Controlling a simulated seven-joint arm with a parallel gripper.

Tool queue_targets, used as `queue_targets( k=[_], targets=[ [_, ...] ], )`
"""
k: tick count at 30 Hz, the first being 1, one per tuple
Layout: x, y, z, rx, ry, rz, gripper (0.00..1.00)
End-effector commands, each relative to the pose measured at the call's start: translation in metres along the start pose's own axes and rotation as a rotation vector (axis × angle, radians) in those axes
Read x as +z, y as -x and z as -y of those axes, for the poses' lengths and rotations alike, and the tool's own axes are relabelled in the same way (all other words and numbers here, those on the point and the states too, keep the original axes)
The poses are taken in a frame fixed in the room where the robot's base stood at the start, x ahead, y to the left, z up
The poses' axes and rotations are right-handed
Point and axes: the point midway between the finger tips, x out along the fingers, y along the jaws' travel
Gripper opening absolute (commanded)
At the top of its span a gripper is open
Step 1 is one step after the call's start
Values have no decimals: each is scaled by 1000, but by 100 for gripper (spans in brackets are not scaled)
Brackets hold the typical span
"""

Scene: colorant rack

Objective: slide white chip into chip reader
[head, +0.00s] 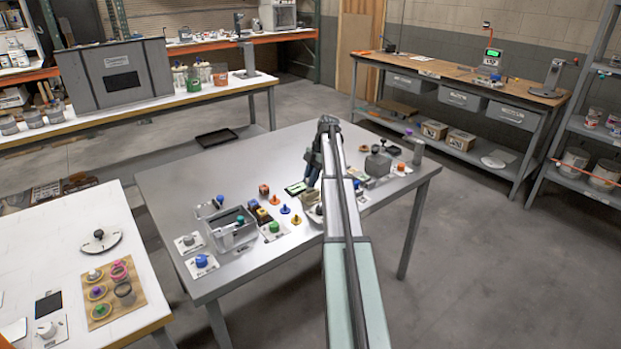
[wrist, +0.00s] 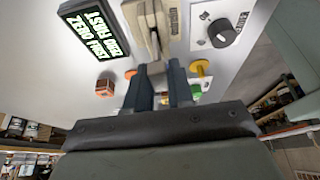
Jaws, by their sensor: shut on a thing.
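My gripper (wrist: 160,76) points down at the table, its two dark fingers close together. It is shut on the white chip (wrist: 156,68), a small pale piece showing between the fingertips. The beige chip reader (wrist: 146,22), with a narrow dark line down its face, lies just beyond the fingertips in the wrist view. The chip is at or very near the reader's near end; I cannot tell if it is in the slot. In the head view my gripper (head: 314,172) is over the table near the reader (head: 308,198), and the chip is not discernible.
A display (wrist: 92,30) with green text lies left of the reader. An orange block (wrist: 104,87), a yellow knob (wrist: 200,67) and a dark dial (wrist: 222,32) are close by. A grey bin (head: 230,228) stands to the left. The table's back left (head: 200,175) is clear.

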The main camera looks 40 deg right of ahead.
Motion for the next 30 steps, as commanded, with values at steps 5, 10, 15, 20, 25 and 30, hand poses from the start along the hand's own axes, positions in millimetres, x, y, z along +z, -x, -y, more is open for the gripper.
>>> queue_targets(
  k=[5,10,15,20,25,30],
  targets=[
    [2,-4,0,0,0,0,0],
    [3,-7,0,0,0,0,0],
    [4,-10,0,0,0,0,0],
    [6,-13,0,0,0,0,0],
    [7,-16,0,0,0,0,0],
    [8,-19,0,0,0,0,0]
  ],
)
